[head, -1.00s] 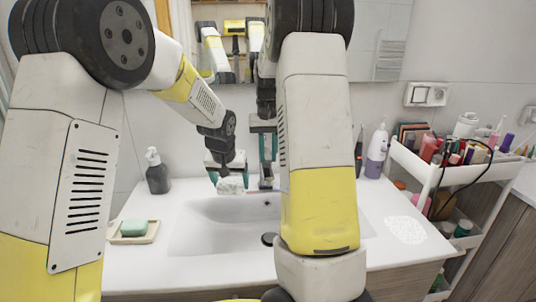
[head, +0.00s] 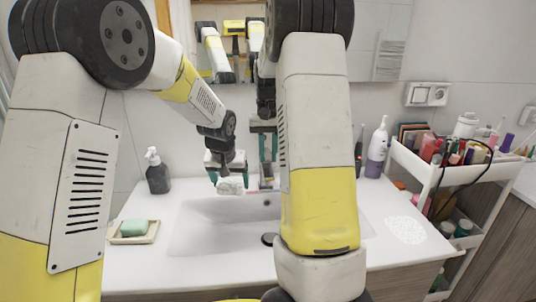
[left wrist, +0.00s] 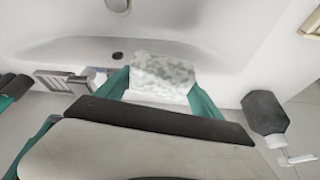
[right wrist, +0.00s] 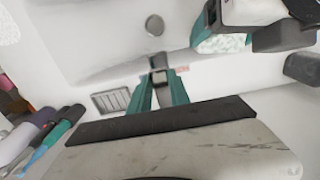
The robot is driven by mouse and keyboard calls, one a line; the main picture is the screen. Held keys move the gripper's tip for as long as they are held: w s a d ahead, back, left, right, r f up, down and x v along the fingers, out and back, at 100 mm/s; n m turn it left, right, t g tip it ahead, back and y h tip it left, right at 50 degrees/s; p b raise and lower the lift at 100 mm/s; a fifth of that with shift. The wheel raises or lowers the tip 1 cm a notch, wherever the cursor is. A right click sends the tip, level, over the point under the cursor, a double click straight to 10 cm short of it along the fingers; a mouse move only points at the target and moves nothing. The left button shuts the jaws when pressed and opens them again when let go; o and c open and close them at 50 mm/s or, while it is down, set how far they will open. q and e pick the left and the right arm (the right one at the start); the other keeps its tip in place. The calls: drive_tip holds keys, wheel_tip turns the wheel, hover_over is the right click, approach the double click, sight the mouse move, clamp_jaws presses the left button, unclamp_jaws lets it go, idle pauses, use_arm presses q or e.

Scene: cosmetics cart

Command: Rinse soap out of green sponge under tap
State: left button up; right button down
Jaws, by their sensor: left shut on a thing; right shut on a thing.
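A sponge (head: 230,186) covered in white foam, with pale green showing through, is held over the back of the sink. My left gripper (head: 227,176) is shut on it; the left wrist view shows the foamy sponge (left wrist: 163,76) between both fingers. The tap (head: 266,182) stands at the sink's back edge, just right of the sponge. My right gripper (right wrist: 160,92) is shut on the tap's grey lever (right wrist: 158,76). The foamy sponge also shows in the right wrist view (right wrist: 224,43), beside the tap. I cannot make out any running water.
The white sink basin (head: 215,235) is empty. A green soap bar (head: 134,228) lies in a dish at left, near a dark pump bottle (head: 157,172). A foam patch (head: 405,229) is on the right counter. A lilac bottle (head: 377,148) and cosmetics cart (head: 432,175) stand right.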

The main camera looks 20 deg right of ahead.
sight(268, 154)
drive_tip(key=shift+w+d+r+g, duration=0.1)
drive_tip(key=shift+w+r+g, duration=0.1)
drive_tip(key=shift+r+g, duration=0.25)
drive_tip(key=shift+w+d+r+g, duration=0.15)
drive_tip(key=shift+r+g, duration=0.2)
drive_tip(key=shift+g, duration=0.2)
drive_tip(key=shift+a, duration=0.1)
drive_tip(key=c, duration=1.2)
unclamp_jaws()
drive_tip(key=shift+y, duration=0.3)
wheel_tip(268, 154, up, 12)
drive_tip(key=w, duration=0.2)
drive_tip(key=shift+d, duration=0.3)
